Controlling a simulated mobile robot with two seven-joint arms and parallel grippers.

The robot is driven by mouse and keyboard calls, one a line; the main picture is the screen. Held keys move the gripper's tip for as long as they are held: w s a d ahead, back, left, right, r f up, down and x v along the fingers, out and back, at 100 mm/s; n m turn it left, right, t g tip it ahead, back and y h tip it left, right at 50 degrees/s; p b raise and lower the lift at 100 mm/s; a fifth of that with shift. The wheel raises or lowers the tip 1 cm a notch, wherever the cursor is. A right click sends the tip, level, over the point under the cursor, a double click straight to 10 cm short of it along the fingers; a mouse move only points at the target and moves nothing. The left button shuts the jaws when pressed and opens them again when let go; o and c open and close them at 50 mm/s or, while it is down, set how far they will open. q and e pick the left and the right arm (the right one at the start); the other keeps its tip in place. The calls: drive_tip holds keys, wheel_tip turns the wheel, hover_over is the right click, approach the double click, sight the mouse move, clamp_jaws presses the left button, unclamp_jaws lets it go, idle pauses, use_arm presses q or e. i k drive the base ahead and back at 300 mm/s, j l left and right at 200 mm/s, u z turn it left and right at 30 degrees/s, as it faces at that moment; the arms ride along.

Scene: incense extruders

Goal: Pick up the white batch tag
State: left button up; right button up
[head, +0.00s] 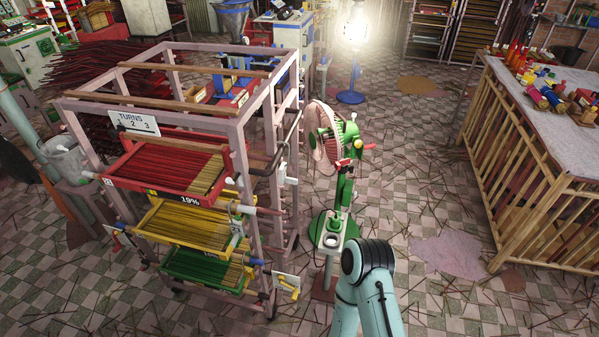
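A small white tag (286,281) shows at the lower right corner of the rack, beside the green tray, with a yellow piece in front of it. It looks like the batch tag, but no writing on it is readable. A teal arm link of mine stands at the bottom centre, to the right of the tag and apart from it in the picture. Neither of my grippers can be made out. Nothing is seen holding the tag.
The pink rack (270,140) holds a red tray (112,171), a yellow tray (148,222) and a green tray (172,272) of sticks. A green fan (325,140) stands right of it. A bamboo-sided table (560,140) is at right. Stick-strewn floor lies between.

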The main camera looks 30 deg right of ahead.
sight(282, 171)
drive_tip(key=k+l, duration=0.1)
drive_tip(key=l, duration=0.25)
drive_tip(key=k+l, duration=0.1)
drive_tip(key=l, duration=0.25)
drive_tip(key=k+l, duration=0.1)
drive_tip(key=l, duration=0.25)
drive_tip(key=k+l, duration=0.1)
drive_tip(key=l, duration=0.3)
drive_tip(key=k+l, duration=0.1)
drive_tip(key=l, duration=0.25)
drive_tip(key=u, duration=0.05)
